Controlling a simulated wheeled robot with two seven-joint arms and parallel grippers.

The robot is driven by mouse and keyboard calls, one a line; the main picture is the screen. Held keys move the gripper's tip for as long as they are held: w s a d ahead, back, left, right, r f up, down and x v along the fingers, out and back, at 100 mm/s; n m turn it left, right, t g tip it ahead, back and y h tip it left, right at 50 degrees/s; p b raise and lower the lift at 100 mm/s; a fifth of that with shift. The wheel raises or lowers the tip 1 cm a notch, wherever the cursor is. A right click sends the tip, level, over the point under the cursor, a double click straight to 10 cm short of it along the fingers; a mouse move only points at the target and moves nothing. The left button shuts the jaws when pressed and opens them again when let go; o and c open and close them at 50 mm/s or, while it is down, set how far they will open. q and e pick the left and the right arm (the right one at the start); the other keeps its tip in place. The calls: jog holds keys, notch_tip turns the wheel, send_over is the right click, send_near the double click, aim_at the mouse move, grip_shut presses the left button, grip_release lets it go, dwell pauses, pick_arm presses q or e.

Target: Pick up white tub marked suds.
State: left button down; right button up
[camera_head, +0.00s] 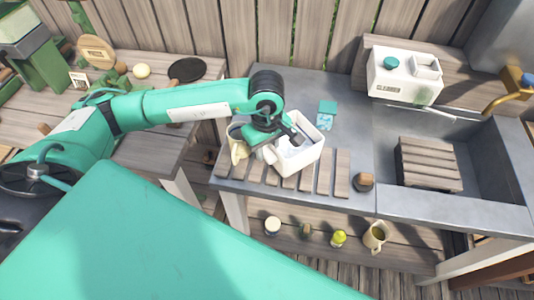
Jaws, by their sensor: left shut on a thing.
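A white open-topped tub (312,156) sits at the slatted left part of the grey counter, with something pale inside. No suds marking can be read on it from here. My left gripper (286,143) is at the tub's left side and rim, shut on it. The gripper and wrist hide part of the tub's left and back. I cannot tell whether the tub's base still touches the slats. My right gripper is not in view.
A pale yellow item (238,150) lies just left of the tub. A teal sponge-like item (327,114) lies behind it, and a brown knob-like item (363,182) is to its right. A white dispenser box (403,78) stands at the back above the sink (470,155).

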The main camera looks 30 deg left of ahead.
pick_arm(q)
notch_tip(320, 180, up, 17)
jog(key=b, duration=0.3)
dwell(0.6)
jog(key=shift+f, duration=0.1)
dwell(0.9)
